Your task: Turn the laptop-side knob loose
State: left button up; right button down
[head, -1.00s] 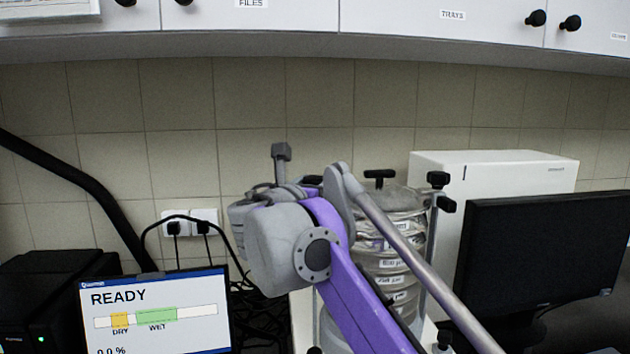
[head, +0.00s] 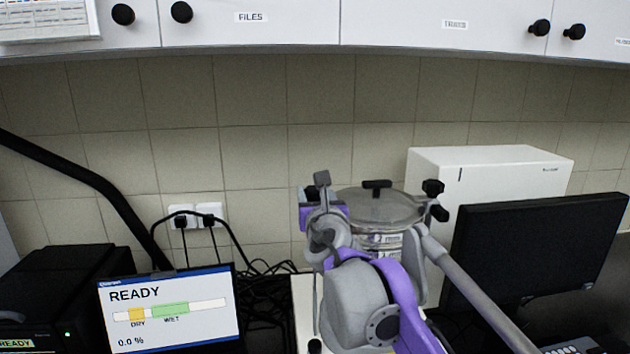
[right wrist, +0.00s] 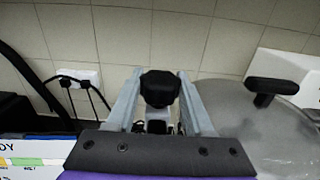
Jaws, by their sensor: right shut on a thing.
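The sieve shaker stands behind my right arm, with a clear round lid (head: 375,208) and a black T-shaped handle (head: 377,186) on top. My right gripper (head: 313,197) is at the left side of the lid, the side of the READY screen. In the right wrist view its two grey fingers (right wrist: 160,95) are closed on the black left knob (right wrist: 160,86). In the head view this knob (head: 311,192) is mostly hidden by the gripper. The opposite black knob (head: 433,188) stands free at the lid's right. My left gripper is not in view.
A lit READY screen (head: 170,312) is at the lower left, beside a black box (head: 70,290). Loose cables (head: 265,268) lie behind. A dark monitor (head: 540,255) and a white cabinet (head: 490,165) are at the right. Wall cupboards (head: 260,25) hang above.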

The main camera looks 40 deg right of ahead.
jog(key=shift+r, duration=0.1)
dwell(0.4)
jog(key=shift+c, duration=1.4)
grip_release()
jog(key=b+v, duration=0.1)
jog(key=v, duration=1)
jog(key=shift+d, duration=0.15)
